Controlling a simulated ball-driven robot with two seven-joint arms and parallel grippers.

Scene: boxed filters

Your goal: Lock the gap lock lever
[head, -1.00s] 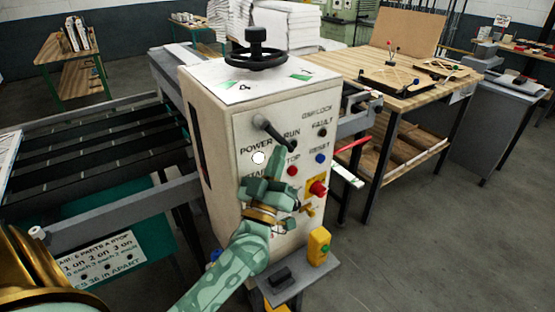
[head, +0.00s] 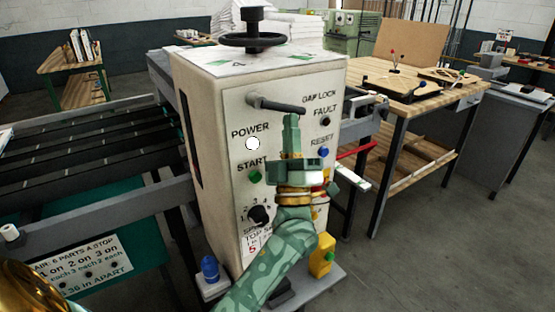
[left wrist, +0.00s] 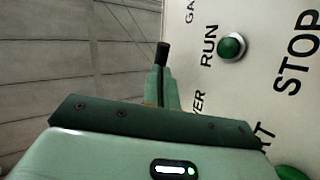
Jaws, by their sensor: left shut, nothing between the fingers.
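The gap lock lever (head: 278,105) is a dark grey handle high on the front of the pale control cabinet (head: 215,135). It points right and slightly down from its pivot, below and left of the GAP LOCK label. My left gripper (head: 291,119) is shut and empty, fingers pointing up, with its tips just under the lever's free end. Whether they touch cannot be told. In the left wrist view the lever's black end (left wrist: 162,52) shows right beyond the shut fingertips (left wrist: 161,70). My right gripper is not in view.
A black handwheel (head: 252,35) tops the cabinet. The panel holds a green start button (head: 255,177), a blue reset button (head: 323,152) and a black knob (head: 258,215). A yellow box (head: 322,256) stands on the lower shelf. A wooden workbench (head: 440,95) is behind right.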

